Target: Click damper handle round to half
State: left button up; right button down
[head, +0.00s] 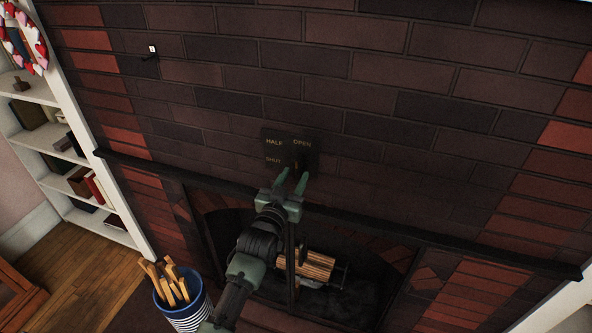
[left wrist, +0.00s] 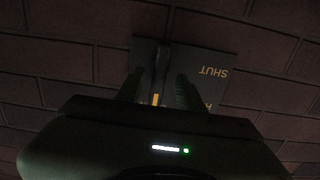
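The dark damper plate (head: 276,150) is on the brick chimney wall, marked HALF, OPEN and SHUT in yellow letters. In the left wrist view the plate (left wrist: 205,66) shows upside down, with SHUT readable. The dark damper handle (left wrist: 161,66) stands out from it, with a small yellow mark near its end. My left gripper (head: 292,179) is just below the plate in the head view. Its fingers (left wrist: 160,92) are apart, one on each side of the handle, with gaps visible. The exact mark the handle points at is hard to tell. My right gripper is out of view.
A dark ledge (head: 440,239) runs along the wall above the fireplace opening, which holds logs (head: 310,266). A striped bucket (head: 189,314) of kindling stands at lower left, beside a white bookshelf (head: 39,95). A small hook (head: 150,57) is on the bricks.

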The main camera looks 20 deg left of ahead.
pick_arm(q)
jog(key=shift+w+d, duration=0.1)
jog(key=shift+w, duration=1.2)
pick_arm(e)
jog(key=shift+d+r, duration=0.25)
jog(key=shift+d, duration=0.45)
pick_arm(q)
grip_shut()
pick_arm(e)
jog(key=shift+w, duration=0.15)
pick_arm(q)
jog(key=shift+n, duration=0.3)
jog(key=n+p, duration=0.1)
jog(key=n, duration=0.3)
jog(key=shift+f, duration=0.1)
jog(key=shift+a+n, duration=0.15)
jog(key=shift+n, duration=0.85)
jog(key=shift+a+n, duration=0.1)
jog(key=shift+n, duration=0.9)
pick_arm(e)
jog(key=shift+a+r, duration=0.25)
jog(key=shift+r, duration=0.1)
